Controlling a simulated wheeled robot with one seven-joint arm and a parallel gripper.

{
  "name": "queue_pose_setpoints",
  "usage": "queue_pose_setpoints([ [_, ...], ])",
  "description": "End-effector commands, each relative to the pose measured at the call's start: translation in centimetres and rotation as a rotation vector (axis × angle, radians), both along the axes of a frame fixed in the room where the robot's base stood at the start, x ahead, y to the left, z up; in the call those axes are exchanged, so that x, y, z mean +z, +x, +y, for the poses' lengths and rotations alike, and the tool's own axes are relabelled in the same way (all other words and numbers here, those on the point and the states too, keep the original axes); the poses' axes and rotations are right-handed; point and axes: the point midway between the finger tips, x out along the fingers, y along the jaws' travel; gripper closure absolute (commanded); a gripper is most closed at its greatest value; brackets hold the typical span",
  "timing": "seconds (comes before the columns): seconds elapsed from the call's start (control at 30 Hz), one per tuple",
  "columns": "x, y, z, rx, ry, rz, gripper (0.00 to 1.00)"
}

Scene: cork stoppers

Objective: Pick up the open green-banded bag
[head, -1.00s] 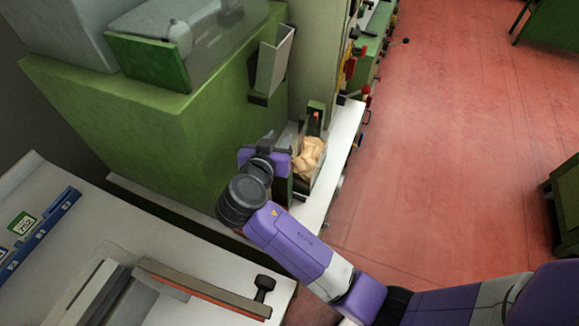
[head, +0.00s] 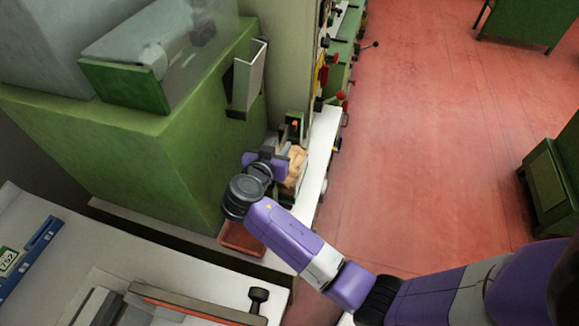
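A tan, crumpled mass (head: 297,160) sits on the narrow white ledge beside the green machine. It may be the bag or its contents; no green band can be made out on it. My gripper (head: 281,146) is at its left side and overlaps it in the picture. My purple wrist and dark joint cover much of the fingers and the mass's left part. I cannot tell whether the fingers touch it, or whether they are open or shut.
The large green machine (head: 130,150) stands close left of my arm, with a metal chute (head: 247,80) above. A reddish tray (head: 240,238) lies below my wrist. A white worktop (head: 60,260) with a black knob (head: 258,297) is in front.

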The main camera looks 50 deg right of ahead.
Motion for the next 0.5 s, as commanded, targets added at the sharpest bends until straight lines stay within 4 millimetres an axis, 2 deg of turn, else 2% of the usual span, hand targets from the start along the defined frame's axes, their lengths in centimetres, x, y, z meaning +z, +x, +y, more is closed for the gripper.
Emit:
queue_pose_setpoints([
  [0.3, -0.28, 0.21, -0.53, 0.001, 0.0, 0.0, 0.71],
  [0.43, -0.27, 0.21, -0.51, 0.001, 0.0, 0.0, 0.96],
  [0.5, -0.27, 0.21, -0.51, 0.001, 0.0, 0.0, 1.0],
])
